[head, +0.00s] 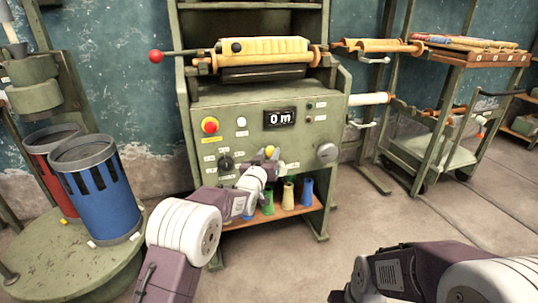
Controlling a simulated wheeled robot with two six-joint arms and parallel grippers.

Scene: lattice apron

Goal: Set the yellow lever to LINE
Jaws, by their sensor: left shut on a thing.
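The green machine (200,126) stands ahead with a sloping control panel. The yellow lever (269,151) shows as a small yellow knob low on the panel's middle. My left gripper (264,162) reaches up to it from below and is shut on it. The fingers and most of the lever are hidden by my left wrist. Small pale labels lie around the lever; their words are too small to read, so which one it points to cannot be told. My right arm comes in at the bottom right, and its gripper is not in view.
The panel also has a red button (210,125), a black knob (226,162), a display (280,118) reading "0 m" and a grey round knob (327,152). Thread cones (288,195) stand on the shelf below. A blue bin (97,190) stands left; a cart (430,150) stands right.

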